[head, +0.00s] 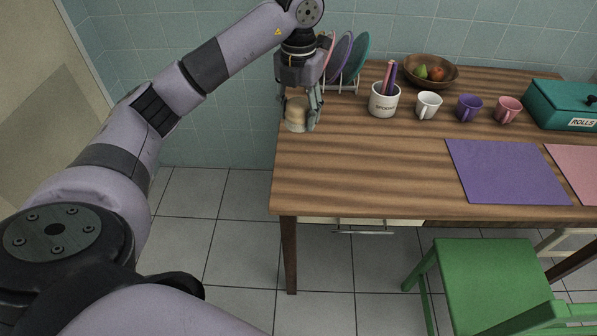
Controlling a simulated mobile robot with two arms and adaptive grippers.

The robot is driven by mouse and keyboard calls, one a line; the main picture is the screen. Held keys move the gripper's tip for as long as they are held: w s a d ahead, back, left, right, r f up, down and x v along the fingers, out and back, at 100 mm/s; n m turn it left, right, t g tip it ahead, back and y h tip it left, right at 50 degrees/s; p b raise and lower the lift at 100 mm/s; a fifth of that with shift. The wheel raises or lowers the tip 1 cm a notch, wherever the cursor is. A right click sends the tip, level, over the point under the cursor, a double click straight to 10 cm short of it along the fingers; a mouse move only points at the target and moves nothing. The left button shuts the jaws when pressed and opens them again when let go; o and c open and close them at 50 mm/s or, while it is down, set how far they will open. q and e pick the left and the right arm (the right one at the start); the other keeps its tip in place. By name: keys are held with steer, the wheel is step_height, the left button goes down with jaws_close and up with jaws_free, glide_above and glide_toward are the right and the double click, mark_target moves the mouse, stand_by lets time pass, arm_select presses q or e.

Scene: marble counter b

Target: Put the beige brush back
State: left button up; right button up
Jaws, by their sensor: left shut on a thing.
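The beige brush (295,108) is at the far-left end of the wooden table, in the head view. It has a rounded beige top, with a paler part below it. My left gripper (302,117) points down over it from above and is shut on it, with the fingers partly covering it. The brush's lower end is close to the tabletop; I cannot tell whether it touches. My right gripper is not in view.
A rack of coloured plates (345,62) stands just behind my left gripper. A white lettered crock (383,101) with sticks is to its right, then several mugs, a fruit bowl (431,72) and a teal bread box (562,106). The table's left front is clear.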

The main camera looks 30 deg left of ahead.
arm_select(q)
glide_above(298, 175)
step_height(298, 175, down, 13)
steer(key=shift+r, duration=0.15)
steer(key=shift+f, duration=2.7)
steer(key=shift+d+f, duration=0.1)
steer(key=o, duration=1.2)
steer(key=shift+c, duration=0.2)
steer(key=shift+o, duration=0.2)
